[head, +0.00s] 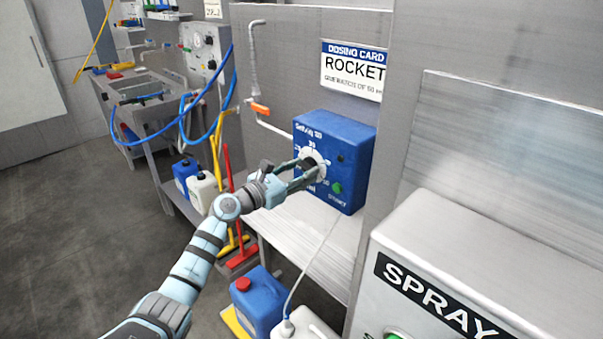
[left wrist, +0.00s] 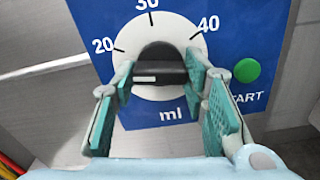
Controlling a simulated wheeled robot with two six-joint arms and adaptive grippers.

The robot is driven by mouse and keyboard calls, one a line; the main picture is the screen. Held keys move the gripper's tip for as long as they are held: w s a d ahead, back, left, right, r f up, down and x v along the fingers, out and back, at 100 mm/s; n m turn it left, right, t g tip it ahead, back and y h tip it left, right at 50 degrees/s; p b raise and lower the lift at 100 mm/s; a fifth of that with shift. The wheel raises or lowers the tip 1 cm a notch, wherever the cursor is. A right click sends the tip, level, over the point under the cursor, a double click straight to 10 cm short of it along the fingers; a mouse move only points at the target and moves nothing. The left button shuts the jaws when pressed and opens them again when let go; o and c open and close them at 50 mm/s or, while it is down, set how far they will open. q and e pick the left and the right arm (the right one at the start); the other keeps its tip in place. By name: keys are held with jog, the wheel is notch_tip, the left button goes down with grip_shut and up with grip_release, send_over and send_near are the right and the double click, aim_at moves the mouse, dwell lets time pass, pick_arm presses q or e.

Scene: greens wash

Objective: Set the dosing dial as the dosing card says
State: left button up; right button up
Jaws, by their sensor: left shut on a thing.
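The blue dosing box (head: 352,140) stands on a grey ledge against the wall. Its white dial (left wrist: 135,38) has a black knob (left wrist: 158,55), with marks 20, 30 and 40 and "ml" around it in the left wrist view. My left gripper (head: 311,170) is at the dial, its teal fingers on either side of the knob and shut on it. My right gripper is not in view.
A green start button (left wrist: 246,70) is close to the right finger. A grey spray box (head: 450,270) stands at the front right. A blue canister (head: 257,303) and a white one (head: 305,326) stand below the ledge. An orange-handled tap (head: 260,109) is left of the box.

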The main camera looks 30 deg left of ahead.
pick_arm(q)
jog(key=m+b, duration=0.1)
jog(key=m, duration=0.3)
jog(key=shift+f+m, duration=0.1)
jog(key=shift+m, duration=0.2)
jog(key=m+b, duration=0.2)
jog(key=m, duration=0.3)
jog(key=shift+b, duration=0.4)
jog(key=m+b, duration=0.2)
jog(key=m, duration=0.3)
jog(key=m+b, duration=0.3)
jog(key=m, duration=0.2)
jog(key=m+b, duration=0.2)
jog(key=m, duration=0.3)
jog(key=shift+b, duration=0.3)
jog(key=m+b, duration=0.2)
jog(key=m, duration=0.3)
jog(key=m+b, duration=0.2)
jog(key=m, duration=0.3)
jog(key=shift+m, duration=0.4)
jog(key=shift+m+b, duration=0.7)
jog(key=shift+m, duration=1.5)
